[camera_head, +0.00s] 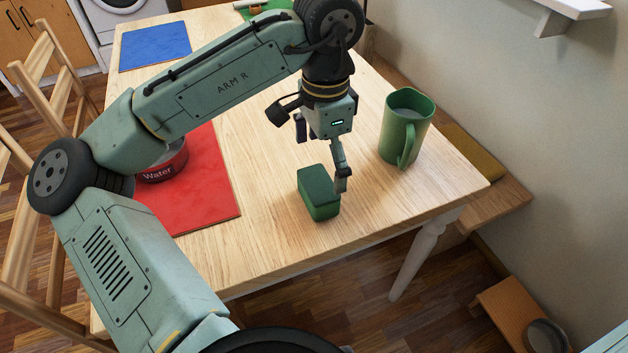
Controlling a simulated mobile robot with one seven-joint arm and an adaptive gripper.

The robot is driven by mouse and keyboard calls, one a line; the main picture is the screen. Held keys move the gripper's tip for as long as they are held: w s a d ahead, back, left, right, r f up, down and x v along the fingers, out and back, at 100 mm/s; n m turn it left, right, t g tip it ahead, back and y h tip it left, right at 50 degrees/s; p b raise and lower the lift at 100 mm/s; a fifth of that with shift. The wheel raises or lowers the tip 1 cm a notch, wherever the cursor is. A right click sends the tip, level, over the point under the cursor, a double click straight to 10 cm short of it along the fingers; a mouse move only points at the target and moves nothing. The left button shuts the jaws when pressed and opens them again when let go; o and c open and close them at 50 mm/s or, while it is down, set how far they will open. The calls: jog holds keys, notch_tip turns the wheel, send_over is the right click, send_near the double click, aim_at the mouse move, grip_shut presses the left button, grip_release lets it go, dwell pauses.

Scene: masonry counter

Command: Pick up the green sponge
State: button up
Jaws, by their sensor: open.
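The green sponge (318,193) is a small dark green block lying on the wooden table near its front right part. My gripper (322,165) points down at the sponge. One finger (341,170) comes down at the sponge's right side; whether it touches the sponge I cannot tell. The other finger (300,127) shows higher up at the left, and its tip is hard to make out. The gripper is open, and the sponge rests on the table.
A green mug (405,125) stands right of my gripper. A red mat (200,190) with a bowl marked "Water" (165,165) lies left, partly behind my arm. A blue mat (155,47) lies far left. The wooden table (270,245) is clear in front of the sponge.

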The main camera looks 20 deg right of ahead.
aim_at(318, 183)
notch_tip(318, 183, down, 3)
jog(key=shift+s+f, duration=0.1)
jog(key=shift+f, duration=0.1)
jog(key=shift+w+a+f+p, duration=0.1)
jog(key=shift+f+p, duration=0.1)
jog(key=shift+f, duration=0.7)
jog(key=shift+w+a+f+p, duration=0.1)
jog(key=shift+w+f+p, duration=0.1)
jog(key=shift+f, duration=0.7)
jog(key=shift+w+a+f+p, duration=0.1)
jog(key=shift+f+p, duration=0.1)
jog(key=shift+f, duration=0.7)
jog(key=shift+c, duration=0.4)
jog(key=c, duration=0.8)
jog(key=shift+r, duration=0.1)
